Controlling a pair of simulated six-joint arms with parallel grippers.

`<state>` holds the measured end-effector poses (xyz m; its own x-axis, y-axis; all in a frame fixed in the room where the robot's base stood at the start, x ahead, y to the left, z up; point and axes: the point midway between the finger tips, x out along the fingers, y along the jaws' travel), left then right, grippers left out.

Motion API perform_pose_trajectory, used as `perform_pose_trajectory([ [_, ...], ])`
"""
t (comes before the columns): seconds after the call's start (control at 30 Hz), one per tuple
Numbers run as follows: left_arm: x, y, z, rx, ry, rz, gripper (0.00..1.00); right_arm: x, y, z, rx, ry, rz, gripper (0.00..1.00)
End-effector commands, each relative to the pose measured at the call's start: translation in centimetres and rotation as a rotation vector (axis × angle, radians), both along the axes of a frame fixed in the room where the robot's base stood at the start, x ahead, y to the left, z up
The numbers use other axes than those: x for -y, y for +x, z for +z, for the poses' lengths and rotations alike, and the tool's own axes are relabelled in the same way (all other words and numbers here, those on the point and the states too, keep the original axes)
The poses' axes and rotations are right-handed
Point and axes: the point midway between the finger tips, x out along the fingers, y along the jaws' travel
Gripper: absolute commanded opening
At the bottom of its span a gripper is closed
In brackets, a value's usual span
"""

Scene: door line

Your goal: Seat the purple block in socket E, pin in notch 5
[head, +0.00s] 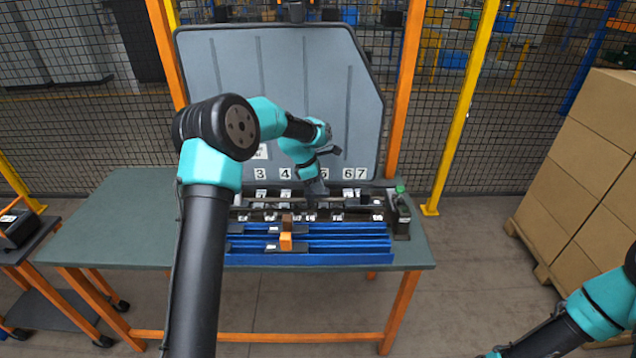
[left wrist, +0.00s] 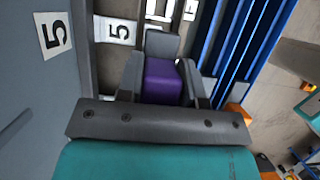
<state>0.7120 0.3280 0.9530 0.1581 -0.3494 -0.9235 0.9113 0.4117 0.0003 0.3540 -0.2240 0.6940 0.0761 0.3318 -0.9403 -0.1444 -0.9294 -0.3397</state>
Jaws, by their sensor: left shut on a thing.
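The purple block (left wrist: 162,82) shows in the left wrist view between the two fingers of my left gripper (left wrist: 163,88), which is shut on it. In the head view my left gripper (head: 314,190) points down over the dark socket row (head: 350,205) at the back of the table; the block cannot be made out there. A number 5 label (left wrist: 115,30) lies just beyond the fingers in the wrist view, and a larger 5 (left wrist: 55,35) is on the grey panel. The pin, the notch and the block's underside are hidden. My right gripper is out of view.
A grey door panel (head: 230,85) with a row of numbers stands behind the sockets. Blue rails (head: 340,258) in front carry a brown and an orange block (head: 286,241). A dark device with a green top (head: 400,190) stands at the right end. The table's left side (head: 110,225) is clear.

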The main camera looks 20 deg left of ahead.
Motion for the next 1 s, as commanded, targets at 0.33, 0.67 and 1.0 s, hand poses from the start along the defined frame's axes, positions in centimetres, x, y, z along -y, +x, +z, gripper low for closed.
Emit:
perform_pose_trajectory([
  [0.33,0.0,0.1,-0.4,0.002,-0.003,0.001,0.02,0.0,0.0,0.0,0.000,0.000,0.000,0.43],
  [0.67,0.0,0.0,-0.8,0.002,-0.004,0.002,0.02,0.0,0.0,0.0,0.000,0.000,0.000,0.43],
  [1.0,0.0,0.1,-2.2,0.002,-0.004,0.002,0.02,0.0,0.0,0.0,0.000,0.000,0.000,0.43],
])
